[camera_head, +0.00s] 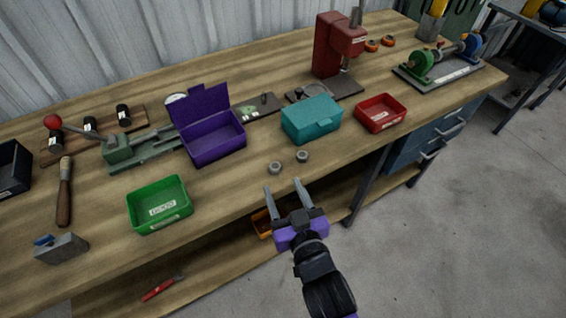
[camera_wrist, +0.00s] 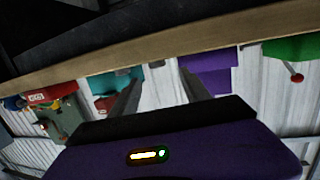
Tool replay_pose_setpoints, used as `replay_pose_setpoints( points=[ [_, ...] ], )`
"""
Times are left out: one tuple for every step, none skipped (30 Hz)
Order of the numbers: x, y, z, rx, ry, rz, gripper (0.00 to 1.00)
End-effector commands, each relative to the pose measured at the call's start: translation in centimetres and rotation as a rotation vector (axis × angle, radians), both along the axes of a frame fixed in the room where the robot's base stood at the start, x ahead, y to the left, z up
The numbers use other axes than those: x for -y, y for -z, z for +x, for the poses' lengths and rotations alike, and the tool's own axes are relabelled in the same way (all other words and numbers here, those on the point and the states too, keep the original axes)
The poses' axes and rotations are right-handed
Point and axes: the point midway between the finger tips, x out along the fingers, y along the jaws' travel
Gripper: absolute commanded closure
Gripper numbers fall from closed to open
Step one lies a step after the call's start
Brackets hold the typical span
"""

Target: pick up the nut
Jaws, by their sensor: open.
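Two small grey metal nuts lie close together on the wooden bench near its front edge in the head view, a left nut (camera_head: 274,168) and a right nut (camera_head: 302,156). They are apart from each other. My gripper (camera_head: 283,186) is open and empty, its two fingers pointing towards the bench on the near side of the nuts. I cannot tell its exact height against the bench top. In the wrist view the fingers (camera_wrist: 160,80) are spread, with no nut visible between them.
The bench (camera_head: 235,195) carries a green bin (camera_head: 160,221), an open purple box (camera_head: 215,150), a closed teal box (camera_head: 312,121) and a red bin (camera_head: 381,113) around the nuts. A red press (camera_head: 328,45) stands behind. The bench top directly around the nuts is clear.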

Motion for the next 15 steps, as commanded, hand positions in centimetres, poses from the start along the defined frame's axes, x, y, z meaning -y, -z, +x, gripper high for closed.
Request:
replay_pose_setpoints(
  points=[
    [-0.3, 0.0, 0.6, 0.001, -0.001, 0.001, 0.45],
    [-0.4, 0.0, 0.8, 0.001, -0.001, 0.001, 0.45],
    [-0.5, 0.0, 1.2, 0.002, -0.001, 0.001, 0.45],
    [-0.6, 0.1, 1.4, 0.002, -0.001, 0.001, 0.45],
    [-0.7, 0.2, 1.6, 0.002, -0.001, 0.001, 0.45],
    [-0.8, 0.2, 2.1, 0.003, -0.001, 0.001, 0.45],
    [-0.9, 0.2, 2.4, 0.002, 0.000, 0.001, 0.45],
    [-1.0, 0.3, 2.8, 0.002, 0.000, 0.001, 0.45],
    [-1.1, 0.4, 3.3, 0.001, -0.001, 0.001, 0.45],
    [-1.3, 0.5, 3.7, 0.002, -0.001, 0.001, 0.45],
    [-1.4, 0.6, 4.1, 0.001, -0.001, 0.002, 0.45],
    [-1.6, 0.7, 4.6, 0.002, -0.001, 0.002, 0.45],
    [-1.7, 0.9, 4.9, 0.001, -0.001, 0.002, 0.45],
    [-1.8, 0.9, 5.2, 0.002, -0.001, 0.001, 0.45],
    [-1.9, 1.0, 5.6, 0.002, 0.000, 0.001, 0.45]
  ],
)
